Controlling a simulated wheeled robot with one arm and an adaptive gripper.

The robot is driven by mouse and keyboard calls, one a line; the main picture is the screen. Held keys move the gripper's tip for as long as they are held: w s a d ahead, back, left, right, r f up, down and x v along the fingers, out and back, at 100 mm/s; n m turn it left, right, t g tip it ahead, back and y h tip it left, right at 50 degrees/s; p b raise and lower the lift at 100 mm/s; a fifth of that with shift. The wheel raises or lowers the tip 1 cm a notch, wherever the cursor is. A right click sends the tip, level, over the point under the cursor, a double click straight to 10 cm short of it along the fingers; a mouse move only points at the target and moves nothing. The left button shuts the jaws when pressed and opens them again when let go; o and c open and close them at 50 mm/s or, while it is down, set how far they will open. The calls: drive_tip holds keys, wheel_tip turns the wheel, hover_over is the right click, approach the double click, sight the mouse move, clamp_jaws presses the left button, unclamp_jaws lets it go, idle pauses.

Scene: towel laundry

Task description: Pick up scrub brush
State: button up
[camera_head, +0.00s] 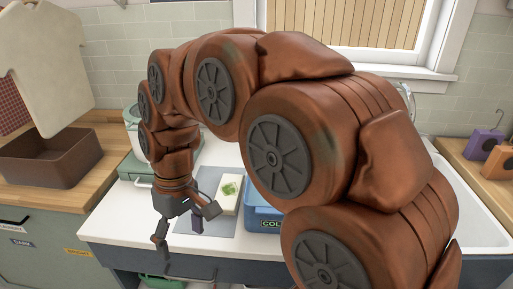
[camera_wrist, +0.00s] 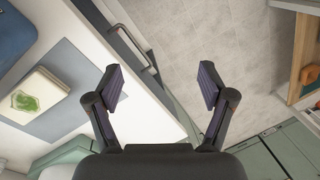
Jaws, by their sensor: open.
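I cannot make out a scrub brush in either view; my arm covers much of the middle and right of the head view. My gripper (camera_head: 181,238) hangs over the front edge of the white counter (camera_head: 122,222), with its fingers pointing down. In the wrist view my gripper (camera_wrist: 161,87) is open, its dark purple finger pads wide apart, with nothing between them. Below it are the counter's front edge and the grey tiled floor (camera_wrist: 225,45).
A pale block with a green leaf picture (camera_head: 229,193) lies on a grey mat (camera_head: 213,229). A blue bin (camera_head: 262,220) stands right of it. A white sink (camera_head: 478,222) is at right. A brown bin (camera_head: 50,163) sits on the left wooden counter. A drawer handle (camera_wrist: 131,46) juts out below.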

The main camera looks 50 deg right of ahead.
drive_tip(key=w+d+r+n+t+y, duration=0.1)
drive_tip(key=w+d+r+t, duration=0.1)
drive_tip(key=w+d, duration=0.85)
drive_tip(key=w+d+r+n+t+y, duration=0.1)
drive_tip(key=w+d+r, duration=0.1)
drive_tip(key=w+d, duration=0.85)
drive_tip(key=d+f, duration=0.2)
drive_tip(key=d, duration=0.6)
drive_tip(key=d+f+n+t+h, duration=0.1)
drive_tip(key=d+f, duration=0.1)
drive_tip(key=d, duration=0.7)
drive_tip(key=d+f+t+b, duration=0.1)
drive_tip(key=d+f, duration=0.1)
drive_tip(key=d, duration=0.6)
drive_tip(key=shift+w+d+f+n, duration=0.15)
drive_tip(key=shift+d+f+n, duration=0.15)
drive_tip(key=shift+d, duration=0.05)
drive_tip(key=shift+d+f, duration=0.25)
drive_tip(key=shift+x, duration=0.9)
drive_tip(key=shift+d+p+x, duration=0.1)
drive_tip(key=shift+p+x, duration=0.3)
drive_tip(key=shift+x, duration=1.05)
drive_tip(key=shift+d+p+x, duration=0.15)
drive_tip(key=shift+p+x, duration=0.2)
drive_tip(key=shift+x, duration=1.05)
drive_tip(key=shift+c, duration=0.4)
